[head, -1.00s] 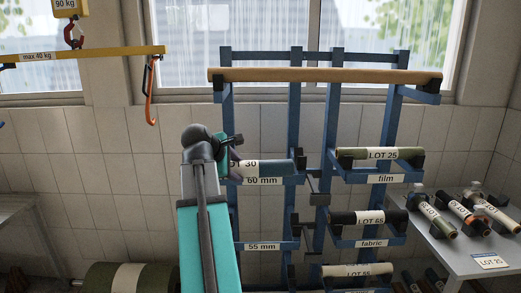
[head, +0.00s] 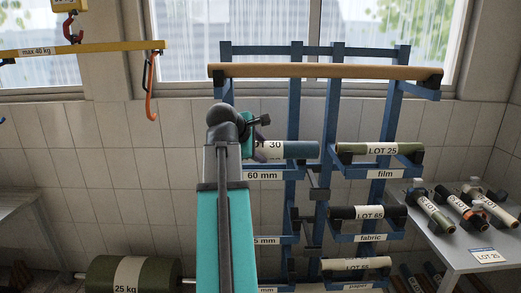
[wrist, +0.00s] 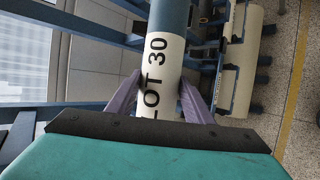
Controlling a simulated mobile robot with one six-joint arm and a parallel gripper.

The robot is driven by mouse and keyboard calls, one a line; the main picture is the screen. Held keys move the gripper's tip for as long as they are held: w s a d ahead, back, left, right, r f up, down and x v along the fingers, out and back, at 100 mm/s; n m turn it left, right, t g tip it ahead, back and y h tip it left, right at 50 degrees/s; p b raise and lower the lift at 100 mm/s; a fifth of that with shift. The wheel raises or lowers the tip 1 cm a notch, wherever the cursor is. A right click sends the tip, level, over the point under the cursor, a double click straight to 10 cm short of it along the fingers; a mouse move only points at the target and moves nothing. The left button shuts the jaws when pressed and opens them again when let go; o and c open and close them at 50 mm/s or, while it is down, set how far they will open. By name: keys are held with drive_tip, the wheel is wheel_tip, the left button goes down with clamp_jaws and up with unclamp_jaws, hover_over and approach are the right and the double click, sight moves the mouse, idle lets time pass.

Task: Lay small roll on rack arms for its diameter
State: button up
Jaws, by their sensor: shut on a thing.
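The blue roll with a white LOT 30 label (head: 300,150) is held sideways in front of the rack, above the 60 mm rack arms (head: 282,174). A gap shows below its right part; its left end is hidden behind my arm. In the wrist view, my gripper (wrist: 161,96) has a purple finger on each side of the roll's white band (wrist: 160,62) and is shut on it. In the head view, my gripper (head: 258,134) is mostly covered by my arm. A lower tier with a partly hidden 5 mm label (head: 268,240) looks empty.
A long tan roll (head: 330,72) lies across the rack top. LOT 25 (head: 381,150) and LOT 65 (head: 368,212) rolls lie on the right-hand arms. A side table (head: 450,258) holds several rolls. A hook (head: 150,100) hangs at left.

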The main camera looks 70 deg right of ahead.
drive_tip(key=shift+w+d+b, duration=0.55)
drive_tip(key=shift+w+d, duration=0.9)
drive_tip(key=shift+d, duration=2.3)
drive_tip(key=shift+w+d+b, duration=0.55)
drive_tip(key=shift+w+d, duration=0.9)
drive_tip(key=shift+d, duration=2.25)
drive_tip(key=shift+f+b, duration=0.55)
drive_tip(key=shift+f, duration=1.8)
drive_tip(key=shift+f, duration=0.2)
drive_tip(key=o, duration=1.7)
drive_tip(key=shift+a, duration=0.1)
drive_tip(key=shift+f, duration=0.1)
drive_tip(key=shift+a, duration=0.1)
drive_tip(key=shift+b+v, duration=2.3)
drive_tip(key=shift+v, duration=4.6)
